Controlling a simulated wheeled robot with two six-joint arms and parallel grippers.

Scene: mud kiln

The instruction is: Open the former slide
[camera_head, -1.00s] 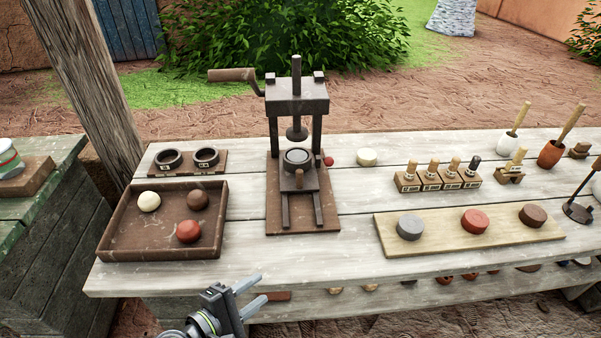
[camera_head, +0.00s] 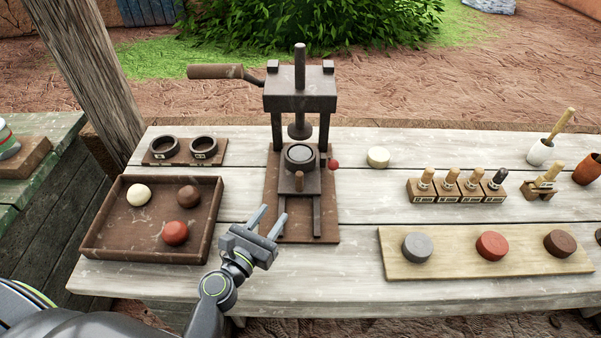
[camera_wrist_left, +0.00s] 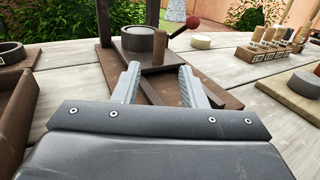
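The former slide (camera_head: 300,182) is a dark plate on two rails at the front of the press (camera_head: 300,95). It carries a round grey-topped former (camera_head: 300,157) below the press ram, and a short wooden peg (camera_head: 299,181) stands at its front. In the left wrist view the peg (camera_wrist_left: 158,47) stands ahead, beyond my fingertips, with the former (camera_wrist_left: 139,39) behind it. My left gripper (camera_head: 269,220) is open and empty, over the front left of the press base, apart from the peg. My right gripper is not in view.
A brown tray (camera_head: 90,243) with three balls lies left, and two dark rings (camera_head: 163,148) stand behind it. A red knob (camera_head: 334,164) sticks out right of the former.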

